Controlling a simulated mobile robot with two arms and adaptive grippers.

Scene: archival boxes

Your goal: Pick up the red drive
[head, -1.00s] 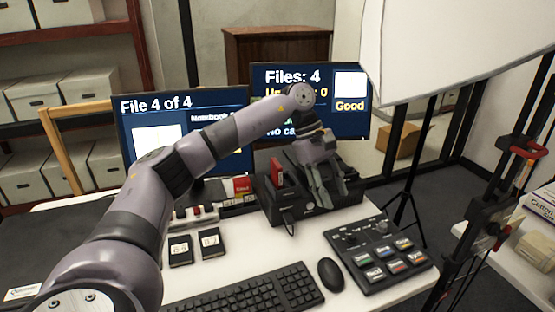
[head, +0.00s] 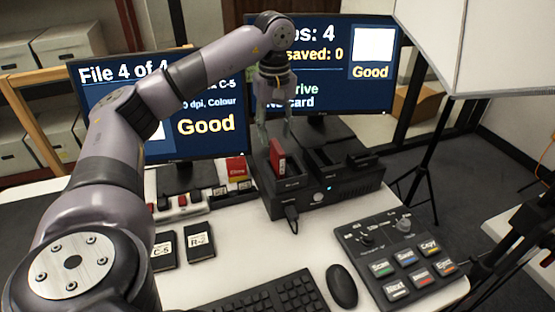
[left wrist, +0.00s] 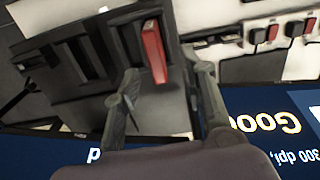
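The red drive (head: 278,157) stands upright in the left slot of a black dock (head: 320,196) on the white desk. It also shows in the left wrist view (left wrist: 153,52). My left gripper (head: 274,138) hangs pointing down just above and behind the red drive, in front of the right monitor. In the left wrist view its two fingers are spread apart and empty, with the red drive beyond and between their tips. Contact with the drive cannot be made out. My right gripper is in neither view.
Two monitors, left (head: 205,122) and right (head: 335,98), stand close behind the dock. A button panel (head: 398,262), a mouse (head: 341,287), a keyboard (head: 268,299) and two black cards (head: 199,243) lie in front. A lamp stand (head: 430,150) rises at right.

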